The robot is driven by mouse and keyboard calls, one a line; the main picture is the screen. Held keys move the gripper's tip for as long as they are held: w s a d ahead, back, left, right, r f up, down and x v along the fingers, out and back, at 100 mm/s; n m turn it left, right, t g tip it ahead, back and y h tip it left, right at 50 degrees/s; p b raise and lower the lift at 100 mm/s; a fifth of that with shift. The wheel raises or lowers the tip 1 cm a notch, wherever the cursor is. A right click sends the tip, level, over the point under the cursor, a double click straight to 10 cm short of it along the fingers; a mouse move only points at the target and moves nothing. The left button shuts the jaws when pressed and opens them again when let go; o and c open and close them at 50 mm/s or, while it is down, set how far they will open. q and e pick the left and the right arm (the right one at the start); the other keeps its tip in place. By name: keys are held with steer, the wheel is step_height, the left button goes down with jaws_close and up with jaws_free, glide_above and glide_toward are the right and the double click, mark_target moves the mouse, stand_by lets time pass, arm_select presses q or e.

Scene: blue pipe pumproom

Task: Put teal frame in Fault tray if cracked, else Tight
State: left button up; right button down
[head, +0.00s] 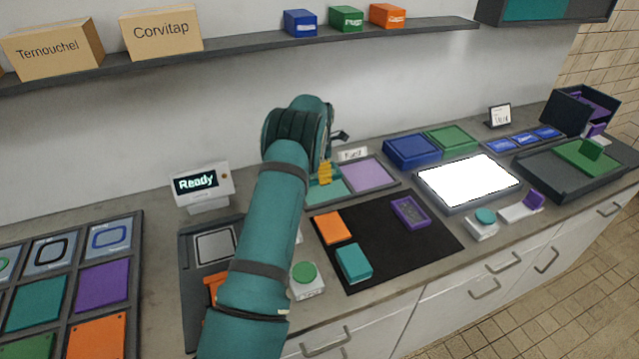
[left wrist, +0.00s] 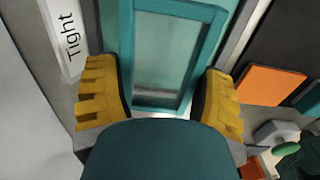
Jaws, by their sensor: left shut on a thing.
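The teal frame (left wrist: 207,62) is between the yellow fingers of my left gripper (left wrist: 160,100), which is shut on it. I see no crack on the part in view; its far end is cut off. The frame is above a teal surface, beside a label reading Tight (left wrist: 71,37) in the left wrist view. In the head view my left gripper (head: 325,173) is over the teal compartment (head: 330,192) of a two-part tray. The other compartment is lilac (head: 369,175), with a small label (head: 352,154) behind it, hard to read. My right gripper is not in view.
A black mat (head: 385,245) holds an orange plate (head: 332,227), a teal block (head: 354,262) and a purple frame (head: 410,212). A lit white panel (head: 468,180) is to the right. A "Ready" display (head: 201,183) and a green button (head: 305,273) flank my arm.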

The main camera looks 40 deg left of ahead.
mark_target(319, 187)
arm_select(q)
step_height(319, 187, down, 4)
steer(key=shift+f, duration=0.1)
steer(key=o, duration=1.2)
step_height(319, 187, up, 12)
steer(key=shift+r+p, duration=0.1)
steer(key=shift+p, duration=0.3)
